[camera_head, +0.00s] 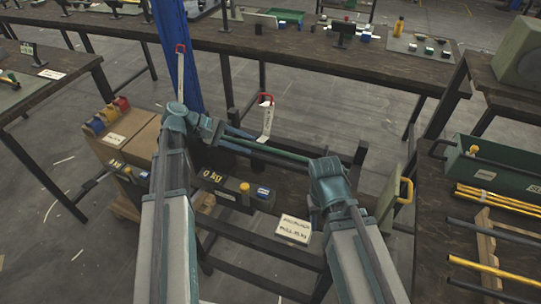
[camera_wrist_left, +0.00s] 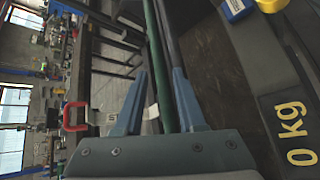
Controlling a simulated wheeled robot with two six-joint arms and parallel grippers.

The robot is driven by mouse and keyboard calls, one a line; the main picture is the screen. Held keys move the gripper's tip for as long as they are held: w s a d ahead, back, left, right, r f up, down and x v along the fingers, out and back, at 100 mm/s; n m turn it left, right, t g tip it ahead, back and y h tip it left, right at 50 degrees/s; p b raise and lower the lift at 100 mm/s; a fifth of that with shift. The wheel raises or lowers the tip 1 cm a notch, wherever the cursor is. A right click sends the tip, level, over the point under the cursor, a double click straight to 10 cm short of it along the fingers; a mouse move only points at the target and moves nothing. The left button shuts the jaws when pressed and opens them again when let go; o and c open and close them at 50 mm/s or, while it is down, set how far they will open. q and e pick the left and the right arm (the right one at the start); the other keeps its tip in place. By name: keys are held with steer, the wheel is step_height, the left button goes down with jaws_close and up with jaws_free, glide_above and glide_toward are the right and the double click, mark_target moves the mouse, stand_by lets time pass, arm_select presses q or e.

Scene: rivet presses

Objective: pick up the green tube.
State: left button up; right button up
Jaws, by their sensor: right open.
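The green tube (camera_head: 278,152) runs from beside my left gripper toward my right wrist in the head view. In the left wrist view the green tube (camera_wrist_left: 154,45) runs lengthwise between the two blue fingers. My left gripper (camera_head: 236,136) is open, and its fingers (camera_wrist_left: 160,78) stand apart on either side of the tube with a gap showing. I cannot tell whether a finger touches it. My right gripper (camera_head: 318,165) is at the tube's right end, its fingers mostly hidden by the wrist. The tube's right end is hidden there too.
A dark frame with a "0 kg" label (camera_wrist_left: 291,120) lies below the tube. A red-handled white tag (camera_head: 266,118) stands behind it. A green bin (camera_head: 500,165) and yellow and black rods are on the right bench. Cardboard boxes (camera_head: 125,140) stand at left.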

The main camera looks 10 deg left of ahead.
arm_select(q)
steer(key=shift+d+f, duration=0.2)
steer(key=shift+d, duration=0.2)
